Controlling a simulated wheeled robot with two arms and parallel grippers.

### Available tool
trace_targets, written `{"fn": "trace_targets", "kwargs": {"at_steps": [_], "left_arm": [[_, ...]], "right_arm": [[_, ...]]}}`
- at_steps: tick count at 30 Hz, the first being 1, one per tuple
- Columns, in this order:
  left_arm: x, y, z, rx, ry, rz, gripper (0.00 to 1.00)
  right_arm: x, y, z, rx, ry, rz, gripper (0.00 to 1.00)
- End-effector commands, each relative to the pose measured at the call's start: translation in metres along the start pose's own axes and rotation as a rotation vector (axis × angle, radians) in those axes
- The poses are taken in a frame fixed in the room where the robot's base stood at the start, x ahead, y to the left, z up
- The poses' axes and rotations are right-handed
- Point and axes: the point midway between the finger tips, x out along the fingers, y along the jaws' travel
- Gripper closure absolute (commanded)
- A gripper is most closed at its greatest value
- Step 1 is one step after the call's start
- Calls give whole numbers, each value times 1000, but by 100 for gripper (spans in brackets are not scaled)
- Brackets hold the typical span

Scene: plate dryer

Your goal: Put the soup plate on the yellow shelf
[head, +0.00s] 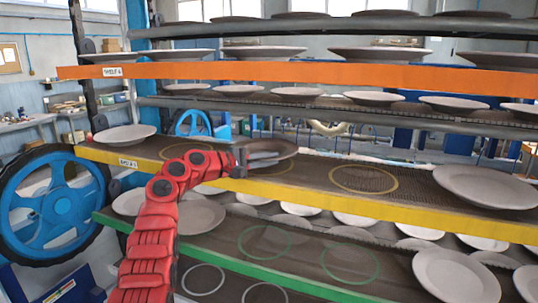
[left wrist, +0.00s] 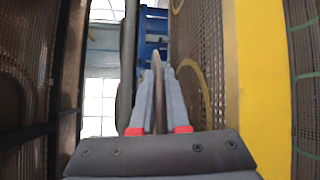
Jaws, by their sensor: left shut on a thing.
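My left gripper (head: 264,160) is at the end of the red arm, over the yellow shelf (head: 330,201). It is shut on a brownish soup plate (head: 282,147), gripped by its rim. In the left wrist view the fingers (left wrist: 158,105) pinch the plate (left wrist: 158,72), which shows edge-on. In the head view the plate is above the shelf's mesh, near a yellow ring (head: 272,168) partly hidden by gripper and arm. I cannot tell whether the plate touches the mesh. The yellow shelf edge (left wrist: 258,90) runs along the right in the left wrist view. My right gripper is out of view.
The yellow shelf carries a pale plate (head: 126,133) at left and another (head: 486,187) at right. An empty yellow ring (head: 363,179) lies between. The orange shelf (head: 300,73) with plates is above, the green shelf (head: 250,262) below. A blue wheel (head: 50,204) stands left.

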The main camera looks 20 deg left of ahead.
Motion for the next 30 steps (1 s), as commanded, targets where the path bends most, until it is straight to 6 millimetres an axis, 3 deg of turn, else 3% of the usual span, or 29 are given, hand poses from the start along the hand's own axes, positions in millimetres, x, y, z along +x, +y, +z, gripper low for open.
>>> {"fn": "trace_targets", "kwargs": {"at_steps": [6,7,12,23,30], "left_arm": [[0,-2,0,1,0,1,100],[0,-2,-1,0,1,-1,84],[0,-2,0,0,1,-1,55],[-5,-4,-2,0,2,1,55],[-51,-9,-3,5,6,2,55]], "right_arm": [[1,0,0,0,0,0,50],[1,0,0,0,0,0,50],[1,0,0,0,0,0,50],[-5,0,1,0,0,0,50],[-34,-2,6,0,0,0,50]]}}
